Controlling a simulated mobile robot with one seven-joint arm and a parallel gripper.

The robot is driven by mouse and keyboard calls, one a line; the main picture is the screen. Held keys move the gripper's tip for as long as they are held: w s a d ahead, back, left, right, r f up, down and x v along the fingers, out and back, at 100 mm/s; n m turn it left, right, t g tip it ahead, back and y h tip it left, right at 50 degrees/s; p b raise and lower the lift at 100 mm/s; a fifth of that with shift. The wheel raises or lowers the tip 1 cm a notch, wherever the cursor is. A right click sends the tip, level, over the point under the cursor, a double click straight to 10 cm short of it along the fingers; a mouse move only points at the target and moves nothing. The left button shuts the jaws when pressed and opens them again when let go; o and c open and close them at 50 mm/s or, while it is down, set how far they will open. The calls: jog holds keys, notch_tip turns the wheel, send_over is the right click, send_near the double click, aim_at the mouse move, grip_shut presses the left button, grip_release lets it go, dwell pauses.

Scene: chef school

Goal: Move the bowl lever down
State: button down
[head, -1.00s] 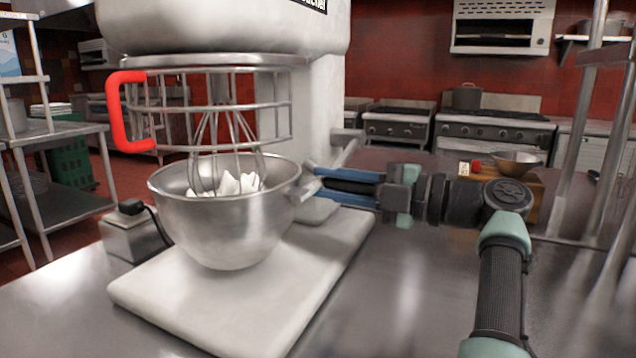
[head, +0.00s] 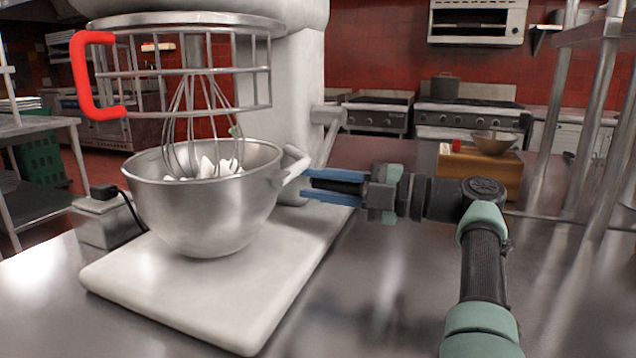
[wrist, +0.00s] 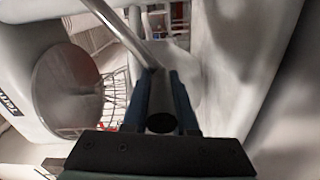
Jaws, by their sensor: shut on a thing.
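The stand mixer (head: 296,85) has a silver bowl (head: 205,215) with white contents under its whisk (head: 205,110) and wire guard. The bowl lever (head: 324,138) is on the mixer's right side, its arm slanting downward behind the bowl's right edge. My gripper (head: 308,180) reaches in from the right, beside the bowl. In the wrist view, its blue fingers (wrist: 160,88) are closed on the lever's rod (wrist: 160,104), whose round end faces the camera. A thin metal bar runs up and left from it. In the head view the grip itself is partly hidden.
A red guard handle (head: 88,75) sticks out at the left. The white base plate (head: 225,300) lies under the bowl. A small box with a cord (head: 105,220) stands left. The steel counter (head: 380,310) is clear at front right; metal posts (head: 590,120) stand at far right.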

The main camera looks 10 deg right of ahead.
jog(key=shift+w+d+t, duration=0.2)
jog(key=shift+d+t, duration=0.1)
jog(key=c, duration=1.1)
grip_release()
jog(key=o, duration=0.4)
jog(key=shift+w+d+f, duration=0.1)
jog(key=shift+w+f, duration=0.1)
jog(key=shift+f, duration=0.05)
jog(key=shift+r+p+v, duration=0.1)
jog(key=shift+p+v, duration=0.3)
jog(key=shift+v, duration=2.85)
jog(key=shift+r+p+v, duration=0.15)
jog(key=shift+p+v, duration=0.25)
jog(key=shift+v, duration=2.8)
